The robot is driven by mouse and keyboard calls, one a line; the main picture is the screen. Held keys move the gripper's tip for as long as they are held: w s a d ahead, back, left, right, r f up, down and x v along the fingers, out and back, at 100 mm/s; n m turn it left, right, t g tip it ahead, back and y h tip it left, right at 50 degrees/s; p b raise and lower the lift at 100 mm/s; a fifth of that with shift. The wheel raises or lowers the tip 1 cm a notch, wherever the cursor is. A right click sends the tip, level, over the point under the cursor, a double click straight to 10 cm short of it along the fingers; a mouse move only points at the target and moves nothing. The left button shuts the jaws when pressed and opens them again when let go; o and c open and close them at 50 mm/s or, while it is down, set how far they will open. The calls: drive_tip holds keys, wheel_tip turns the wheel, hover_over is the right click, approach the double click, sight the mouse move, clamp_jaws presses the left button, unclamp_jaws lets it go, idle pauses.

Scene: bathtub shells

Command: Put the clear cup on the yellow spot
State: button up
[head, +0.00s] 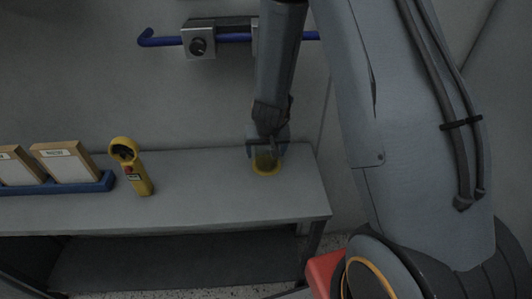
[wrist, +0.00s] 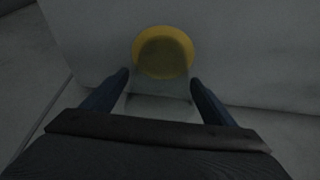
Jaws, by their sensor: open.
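The yellow spot (head: 266,172) is a round patch on the grey bench top, near its right end. The clear cup (head: 265,158) is hard to make out and appears to stand upright on the spot, with yellow showing through it. My gripper (head: 267,143) is over the cup, pointing down, with its fingers at either side. In the wrist view my gripper (wrist: 160,77) is open, and the yellow spot (wrist: 162,32) lies just beyond the fingertips with a darker round area inside it. The cup's faint outline shows between the fingers; contact cannot be told.
A yellow handheld device (head: 131,166) stands on the bench (head: 205,195) to the left. Beside it a blue rack (head: 60,186) holds wooden-framed cards. A blue rail (head: 160,40) with a grey clamp block (head: 198,43) is on the wall behind. The bench between device and spot is clear.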

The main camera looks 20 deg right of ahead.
sight(266, 154)
drive_tip(key=p+v, duration=0.2)
drive_tip(key=v, duration=0.4)
drive_tip(key=shift+s+r, duration=0.1)
